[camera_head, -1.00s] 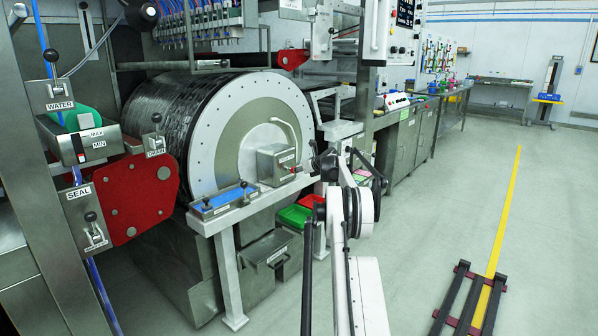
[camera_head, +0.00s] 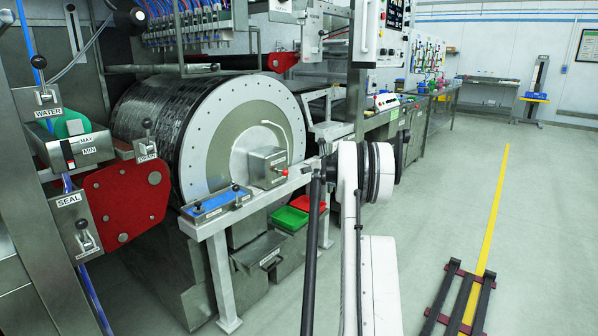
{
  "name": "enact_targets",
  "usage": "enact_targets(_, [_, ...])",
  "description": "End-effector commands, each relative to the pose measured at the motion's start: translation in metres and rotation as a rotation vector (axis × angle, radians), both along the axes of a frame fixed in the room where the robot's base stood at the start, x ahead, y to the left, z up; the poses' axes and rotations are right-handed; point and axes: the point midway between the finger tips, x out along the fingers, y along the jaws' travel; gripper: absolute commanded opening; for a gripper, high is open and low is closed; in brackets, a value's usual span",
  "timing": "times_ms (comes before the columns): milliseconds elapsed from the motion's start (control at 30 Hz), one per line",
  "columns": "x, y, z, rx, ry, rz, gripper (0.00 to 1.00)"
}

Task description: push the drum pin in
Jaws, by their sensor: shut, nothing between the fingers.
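The drum (camera_head: 225,130) stands at the left with its pale round end face towards me. A grey metal box (camera_head: 265,167) with a small label sits in front of that face, on the white frame. A small red-tipped pin (camera_head: 285,172) sticks out of the box's right side. My gripper (camera_head: 318,163) is just right of the pin, shut and empty, small and partly hidden by my own wrist. A narrow gap seems to lie between the gripper and the pin. I cannot tell how deep the pin sits.
A blue tray with small knobs (camera_head: 215,203) lies on the white frame's front bar. Green (camera_head: 289,218) and red (camera_head: 312,204) bins sit below. Red side plates and levers labelled WATER, SEAL and DRAIN are at the left. The floor at the right is mostly open, with a dark rack.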

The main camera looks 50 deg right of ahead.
Motion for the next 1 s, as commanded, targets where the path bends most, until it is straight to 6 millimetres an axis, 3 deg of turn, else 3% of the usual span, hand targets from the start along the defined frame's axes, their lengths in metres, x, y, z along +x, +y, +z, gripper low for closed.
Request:
enact_targets(300, [-0.021,0.006,0.012,0.000,0.000,0.001,0.00])
enact_targets(1000, [-0.018,0.012,0.016,-0.012,0.007,0.014,0.00])
